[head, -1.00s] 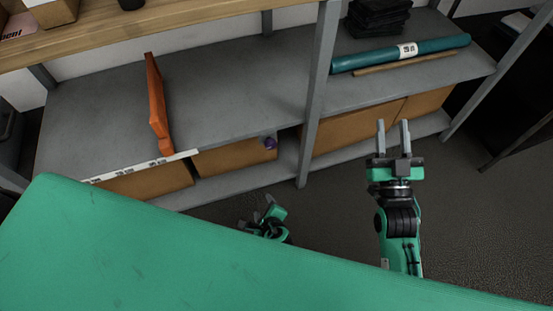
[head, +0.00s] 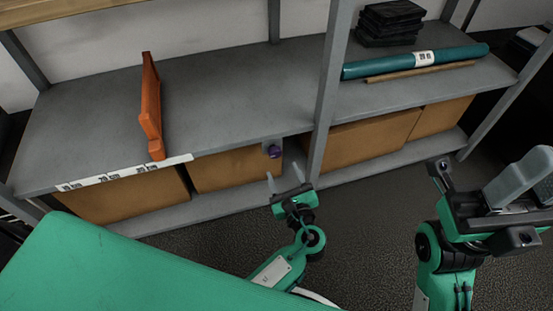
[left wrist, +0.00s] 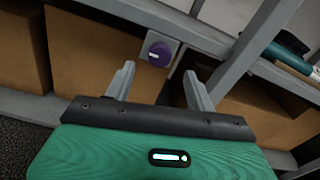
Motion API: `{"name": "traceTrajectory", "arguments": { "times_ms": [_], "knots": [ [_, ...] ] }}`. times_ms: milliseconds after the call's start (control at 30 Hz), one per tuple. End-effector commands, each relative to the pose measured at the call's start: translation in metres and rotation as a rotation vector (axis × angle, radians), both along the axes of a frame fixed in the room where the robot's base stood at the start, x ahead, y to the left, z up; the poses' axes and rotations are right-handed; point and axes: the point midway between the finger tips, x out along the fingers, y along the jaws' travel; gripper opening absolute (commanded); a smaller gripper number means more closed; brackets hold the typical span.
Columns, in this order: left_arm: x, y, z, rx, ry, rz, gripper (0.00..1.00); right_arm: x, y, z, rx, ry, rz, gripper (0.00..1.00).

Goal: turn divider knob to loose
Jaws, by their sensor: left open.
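The round purple knob (head: 274,151) sits on a small grey plate at the shelf's front edge, left of the upright post. In the left wrist view the knob (left wrist: 160,54) shows a short pale mark on its left side. An orange divider (head: 151,108) stands upright on the shelf. My left gripper (head: 284,180) is open and empty, just below and in front of the knob, apart from it. In the left wrist view the knob lies beyond and between the fingertips. My right gripper (head: 515,185) is at the far right, its fingers apart and empty, far from the knob.
A grey shelf (head: 215,100) carries a label strip (head: 125,172) on its front edge. Cardboard boxes (head: 235,169) stand beneath. A grey post (head: 330,90) rises right of the knob. A teal roll (head: 390,63) and black stack (head: 390,22) lie on the right bay.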

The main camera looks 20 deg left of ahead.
Motion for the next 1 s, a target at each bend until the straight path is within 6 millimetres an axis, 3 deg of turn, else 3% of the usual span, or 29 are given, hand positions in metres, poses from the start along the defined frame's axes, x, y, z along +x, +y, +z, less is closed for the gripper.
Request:
{"name": "traceTrajectory", "arguments": {
  "times_ms": [300, 767, 1000],
  "knots": [
    [0.047, 0.031, -0.002, 0.0, -0.001, 0.0, 0.56, 0.001, 0.01, 0.003, 0.001, -0.035, 0.031, 0.36],
    [0.058, 0.039, 0.0, -0.002, 0.001, -0.001, 0.56, 0.001, 0.012, 0.006, 0.0, -0.043, 0.04, 0.36],
    [0.057, 0.039, -0.001, -0.002, 0.001, -0.001, 0.11, 0.0, 0.012, 0.006, 0.0, -0.043, 0.04, 0.36]
  ]
}}
